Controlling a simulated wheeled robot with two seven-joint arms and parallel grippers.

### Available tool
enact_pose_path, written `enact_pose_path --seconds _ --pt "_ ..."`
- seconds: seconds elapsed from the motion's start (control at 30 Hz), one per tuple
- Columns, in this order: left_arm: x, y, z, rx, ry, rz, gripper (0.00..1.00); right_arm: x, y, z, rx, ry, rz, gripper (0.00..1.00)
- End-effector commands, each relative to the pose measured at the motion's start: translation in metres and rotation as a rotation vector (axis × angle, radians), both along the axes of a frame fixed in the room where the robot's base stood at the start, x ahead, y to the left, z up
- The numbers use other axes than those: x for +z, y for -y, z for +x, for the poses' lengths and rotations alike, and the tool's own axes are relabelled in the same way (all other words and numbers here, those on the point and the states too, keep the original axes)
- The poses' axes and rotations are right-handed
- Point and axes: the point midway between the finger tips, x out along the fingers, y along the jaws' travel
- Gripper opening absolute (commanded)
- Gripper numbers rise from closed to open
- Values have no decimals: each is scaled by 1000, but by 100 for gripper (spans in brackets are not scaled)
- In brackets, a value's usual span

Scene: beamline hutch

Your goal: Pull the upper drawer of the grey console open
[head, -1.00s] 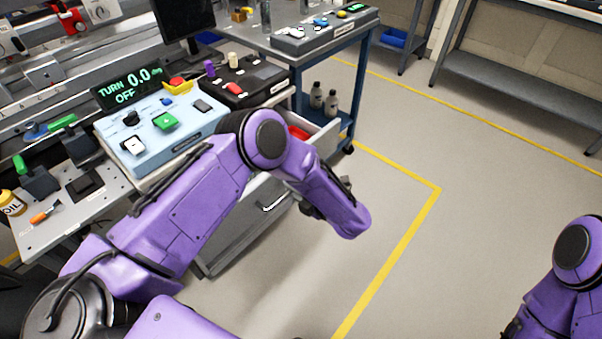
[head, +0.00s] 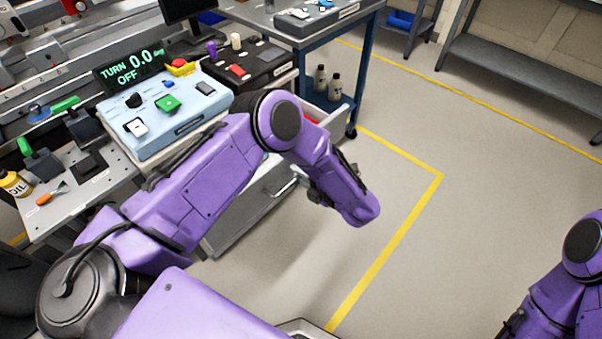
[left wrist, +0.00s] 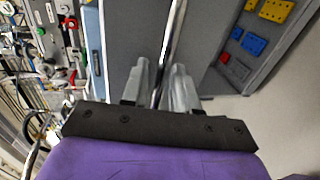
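The grey console's upper drawer stands partly open. In the head view its right wall (head: 338,128) and a red item inside show past my arm. In the left wrist view the drawer's bar handle (left wrist: 174,40) runs between the two fingers of my left gripper (left wrist: 162,66), which looks shut on it. The drawer's grey front (left wrist: 205,55) lies behind the handle. In the head view my left gripper (head: 320,196) is mostly hidden by my purple arm. A lower drawer's handle (head: 283,188) shows below, apart from the gripper. My right gripper is out of view.
Coloured blocks (left wrist: 254,44) lie in the open drawer. A light blue control box (head: 165,115) and a black box (head: 250,72) stand on top of the console. A blue-legged table (head: 365,70) with bottles stands behind.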

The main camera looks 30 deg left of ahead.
Motion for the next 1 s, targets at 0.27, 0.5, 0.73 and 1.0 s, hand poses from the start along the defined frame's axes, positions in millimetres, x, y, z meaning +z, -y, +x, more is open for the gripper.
enact_pose_path --seconds 0.27,0.5,0.73,1.0 --pt "9 53 -13 -5 4 0 29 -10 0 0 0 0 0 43" --pt "19 93 -24 -3 3 0 29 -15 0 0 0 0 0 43" --pt "21 99 -26 -1 0 0 29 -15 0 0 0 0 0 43" --pt "21 98 -26 -1 0 0 29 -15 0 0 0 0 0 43"
